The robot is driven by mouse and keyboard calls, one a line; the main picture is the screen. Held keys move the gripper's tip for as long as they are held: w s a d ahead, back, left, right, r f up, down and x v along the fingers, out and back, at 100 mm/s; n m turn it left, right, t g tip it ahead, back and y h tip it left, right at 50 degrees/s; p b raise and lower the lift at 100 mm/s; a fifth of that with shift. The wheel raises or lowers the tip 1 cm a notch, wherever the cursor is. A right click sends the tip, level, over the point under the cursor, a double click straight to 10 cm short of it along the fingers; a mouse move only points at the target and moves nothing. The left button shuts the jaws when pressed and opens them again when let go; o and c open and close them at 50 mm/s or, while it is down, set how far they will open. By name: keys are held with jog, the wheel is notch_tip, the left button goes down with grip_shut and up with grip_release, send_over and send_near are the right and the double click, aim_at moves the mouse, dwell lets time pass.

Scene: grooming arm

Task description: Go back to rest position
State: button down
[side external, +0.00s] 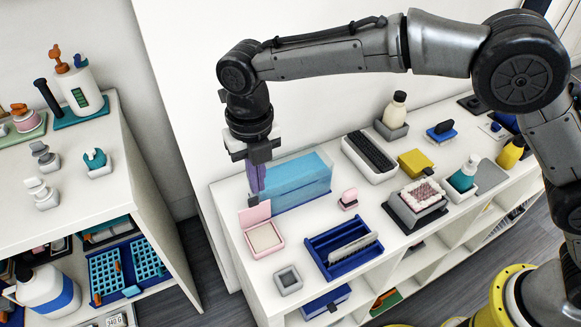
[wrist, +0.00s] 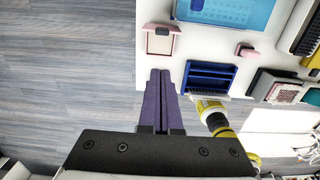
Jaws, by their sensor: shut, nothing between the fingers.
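My gripper (side external: 256,180) has purple fingers that are shut with nothing between them. In the side external view it points down above the white shelf top, in front of the clear blue box (side external: 300,182) and above the open pink case (side external: 263,238). In the wrist view the closed fingers of my gripper (wrist: 160,75) reach toward the shelf edge, with the pink case (wrist: 160,41) ahead of them and the blue slotted tray (wrist: 210,75) to their right. I cannot tell the exact gap between fingertips and case.
The white shelf (side external: 228,210) carries a blue tray (side external: 318,243) with a comb, a small grey box (side external: 288,280), a black-topped holder (side external: 369,155) and several bottles at right. Another white shelf unit (side external: 90,220) stands at left. A gap of grey floor (side external: 200,255) lies between.

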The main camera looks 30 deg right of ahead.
jog(key=w+d+r+m+t+y, duration=0.1)
jog(key=w+d+r+m+t, duration=0.15)
jog(key=d+r, duration=0.95)
jog(key=s+d+r+m+t, duration=0.1)
jog(key=s+d+r+m, duration=0.25)
jog(key=d, duration=0.25)
jog(key=s+d+r+m, duration=0.3)
jog(key=d+r, duration=0.2)
jog(key=d, duration=0.1)
jog(key=s+d+m+t, duration=0.2)
jog(key=s+d+m, duration=0.75)
jog(key=s, duration=0.25)
jog(key=s+d+f+m, duration=0.1)
jog(key=s+f+m, duration=0.3)
jog(key=m, duration=0.4)
jog(key=s+d+f+m+h, duration=0.1)
jog(key=s+f+m, duration=0.4)
jog(key=m, duration=0.4)
jog(key=shift+f, duration=0.75)
